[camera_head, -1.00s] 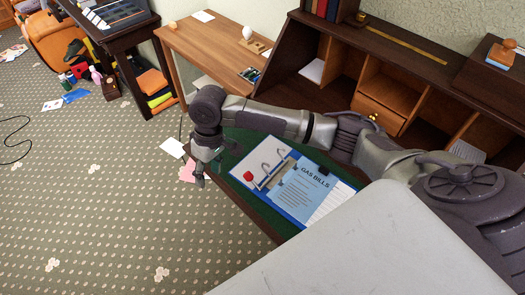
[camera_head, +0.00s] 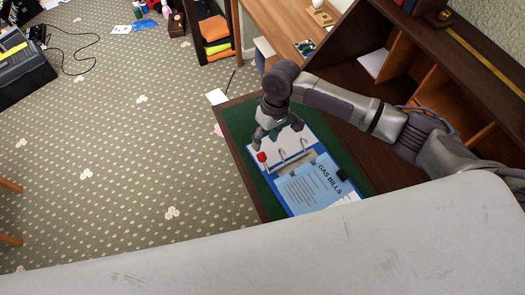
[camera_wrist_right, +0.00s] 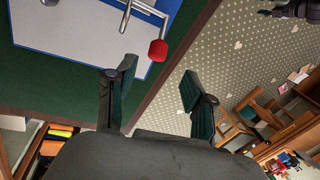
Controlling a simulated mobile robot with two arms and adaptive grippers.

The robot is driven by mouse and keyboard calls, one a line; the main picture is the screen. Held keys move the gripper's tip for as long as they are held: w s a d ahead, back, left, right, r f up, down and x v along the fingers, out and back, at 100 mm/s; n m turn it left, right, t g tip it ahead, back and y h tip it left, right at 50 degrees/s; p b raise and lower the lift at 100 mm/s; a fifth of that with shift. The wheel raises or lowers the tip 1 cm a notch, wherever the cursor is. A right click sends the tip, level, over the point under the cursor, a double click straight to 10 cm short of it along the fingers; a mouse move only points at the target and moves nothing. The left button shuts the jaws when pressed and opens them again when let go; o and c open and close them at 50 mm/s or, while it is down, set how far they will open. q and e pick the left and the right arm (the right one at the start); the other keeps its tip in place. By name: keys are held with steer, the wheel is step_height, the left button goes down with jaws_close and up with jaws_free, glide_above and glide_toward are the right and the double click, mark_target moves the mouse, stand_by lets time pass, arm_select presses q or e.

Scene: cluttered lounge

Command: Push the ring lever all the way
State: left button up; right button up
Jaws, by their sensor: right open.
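The ring lever is a metal lever with a red knob (camera_head: 262,157) on an open ring binder (camera_head: 290,209) lying on the desk. In the right wrist view the red knob (camera_wrist_right: 157,50) is just beyond the gap between my fingers. My right gripper (camera_head: 278,136) points down above the binder's end, close to the knob. Its two fingers are apart with nothing between them (camera_wrist_right: 150,82); I cannot tell contact with the knob. The metal rings stand up beside the lever. A dark jointed part, seemingly my left gripper (camera_wrist_right: 295,10), shows at the wrist view's top right; its jaws are unclear.
The binder holds a blue "GAS BILLS" sheet (camera_head: 308,190). The green-topped desk (camera_head: 238,122) has a raised wooden shelf unit (camera_head: 350,85) along its back. A wooden side table (camera_head: 285,30) stands beyond. Patterned carpet on the left is mostly open; a black case (camera_head: 35,75) lies there.

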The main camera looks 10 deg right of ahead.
mark_target(262, 153)
steer(key=x, duration=0.7)
steer(key=shift+d+f, duration=0.1)
steer(key=shift+f, duration=0.25)
arm_select(q)
steer(key=shift+d+r, duration=0.2)
steer(key=shift+d, duration=0.25)
steer(key=shift+d+r, duration=0.2)
steer(key=shift+d, duration=0.25)
arm_select(e)
steer(key=shift+c, duration=0.5)
jaws_close()
arm_select(q)
steer(key=shift+a, duration=0.3)
arm_select(e)
steer(key=shift+w, duration=0.1)
